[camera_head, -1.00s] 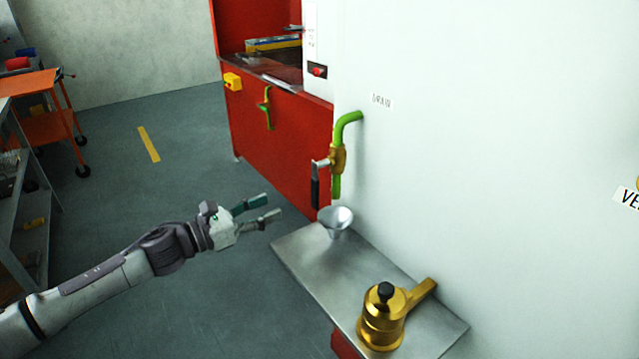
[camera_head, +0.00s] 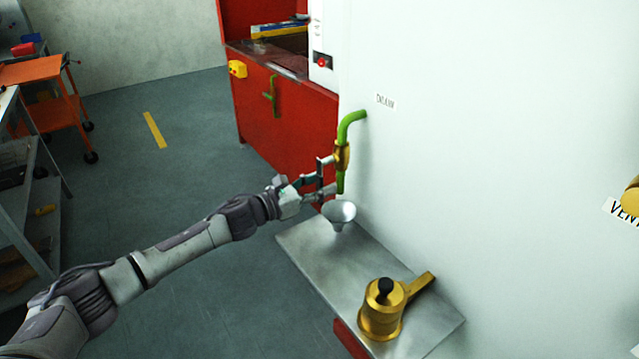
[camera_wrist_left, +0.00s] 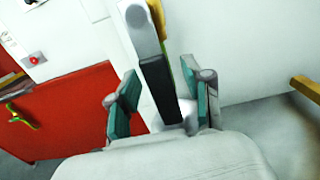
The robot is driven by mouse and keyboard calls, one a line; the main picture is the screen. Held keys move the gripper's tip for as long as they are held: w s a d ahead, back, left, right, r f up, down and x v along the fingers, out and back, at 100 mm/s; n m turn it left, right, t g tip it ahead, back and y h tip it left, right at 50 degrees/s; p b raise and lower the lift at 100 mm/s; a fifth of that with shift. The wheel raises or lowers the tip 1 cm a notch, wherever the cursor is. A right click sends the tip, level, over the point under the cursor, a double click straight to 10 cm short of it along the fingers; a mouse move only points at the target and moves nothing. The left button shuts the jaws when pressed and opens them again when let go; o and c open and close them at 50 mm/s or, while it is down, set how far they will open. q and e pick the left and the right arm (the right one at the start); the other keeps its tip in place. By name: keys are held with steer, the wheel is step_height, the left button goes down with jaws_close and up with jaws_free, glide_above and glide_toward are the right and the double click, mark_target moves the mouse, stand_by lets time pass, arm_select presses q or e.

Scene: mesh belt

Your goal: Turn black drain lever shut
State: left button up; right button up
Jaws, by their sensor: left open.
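The black drain lever (camera_head: 320,170) hangs down from the brass valve (camera_head: 341,157) on the green drain pipe (camera_head: 349,120), under the drain label. In the left wrist view the lever's black handle (camera_wrist_left: 157,88) stands between the two teal-padded fingers, with gaps showing beside it. My left gripper (camera_head: 320,186) is open around the handle, not closed on it. In the head view the fingers partly hide the handle. My right gripper is in neither view.
A metal funnel (camera_head: 339,213) sits just below the pipe outlet, close to my gripper. A brass pot (camera_head: 381,310) with a black knob stands on the grey metal shelf (camera_head: 325,262). A white wall is at the right, a red cabinet (camera_head: 275,125) behind.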

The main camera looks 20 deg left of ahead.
arm_select(q)
steer(key=shift+c, duration=1.2)
jaws_close()
